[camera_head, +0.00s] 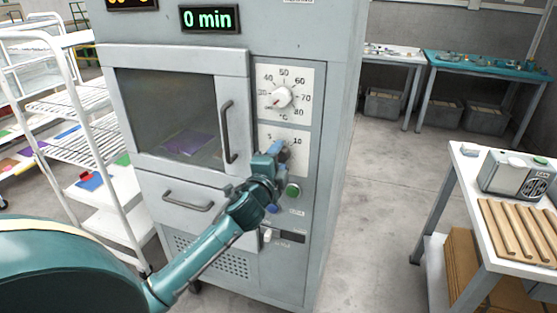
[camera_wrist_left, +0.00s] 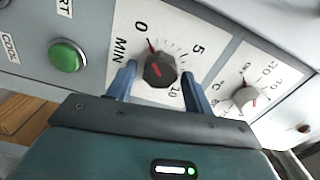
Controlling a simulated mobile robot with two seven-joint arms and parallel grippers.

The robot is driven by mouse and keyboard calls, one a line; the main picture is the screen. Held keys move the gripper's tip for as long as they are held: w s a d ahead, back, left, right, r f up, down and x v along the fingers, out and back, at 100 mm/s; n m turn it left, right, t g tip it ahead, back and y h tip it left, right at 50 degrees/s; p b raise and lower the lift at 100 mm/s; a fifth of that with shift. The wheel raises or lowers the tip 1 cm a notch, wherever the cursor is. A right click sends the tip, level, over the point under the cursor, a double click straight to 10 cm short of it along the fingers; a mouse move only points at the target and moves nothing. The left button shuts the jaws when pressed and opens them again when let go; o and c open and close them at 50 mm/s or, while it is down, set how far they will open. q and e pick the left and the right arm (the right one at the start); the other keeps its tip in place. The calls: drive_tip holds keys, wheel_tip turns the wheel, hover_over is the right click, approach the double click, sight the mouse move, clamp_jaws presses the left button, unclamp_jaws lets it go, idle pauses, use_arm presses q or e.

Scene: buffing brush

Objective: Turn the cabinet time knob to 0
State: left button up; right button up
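The grey cabinet (camera_head: 335,60) stands in front of me, and its green display (camera_head: 209,18) reads 0 min. In the left wrist view, the dark time knob (camera_wrist_left: 159,71) sits on a white dial plate marked 0, 5, 10 and MIN. Its red pointer is directed close to the 0 mark. My left gripper (camera_wrist_left: 158,72) is open, with one blue finger on each side of the knob; small gaps seem to show, and contact is unclear. In the head view, my left gripper (camera_head: 274,148) covers the time knob at the dial plate (camera_head: 298,160). My right gripper is out of view.
A green button (camera_head: 293,190) is below right. The door handle (camera_head: 228,132) is close left of my gripper. A wire rack (camera_head: 75,110) stands left, a table (camera_head: 470,180) right.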

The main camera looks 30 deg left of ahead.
use_arm(q)
drive_tip(key=shift+o, duration=0.6)
drive_tip(key=shift+s, duration=0.1)
drive_tip(key=shift+s+d, duration=0.1)
drive_tip(key=shift+s, duration=0.15)
drive_tip(key=b+v, duration=0.1)
drive_tip(key=v, duration=1.1)
drive_tip(key=shift+s+b, duration=0.3)
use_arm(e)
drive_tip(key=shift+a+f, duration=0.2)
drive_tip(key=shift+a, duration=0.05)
use_arm(q)
drive_tip(key=shift+f, duration=0.1)
drive_tip(key=s+d+f+n+g+h+p, duration=0.1)
drive_tip(key=s+d+f+n+g+h, duration=0.2)
drive_tip(key=s+d+f, duration=0.4)
drive_tip(key=s+d+f+n+g+h+p, duration=0.2)
drive_tip(key=s+d+f+n, duration=0.5)
drive_tip(key=f, duration=0.9)
drive_tip(key=d+g+h, duration=0.1)
drive_tip(key=d+h, duration=0.1)
drive_tip(key=d, duration=0.1)
drive_tip(key=shift+d+n+g+h, duration=0.4)
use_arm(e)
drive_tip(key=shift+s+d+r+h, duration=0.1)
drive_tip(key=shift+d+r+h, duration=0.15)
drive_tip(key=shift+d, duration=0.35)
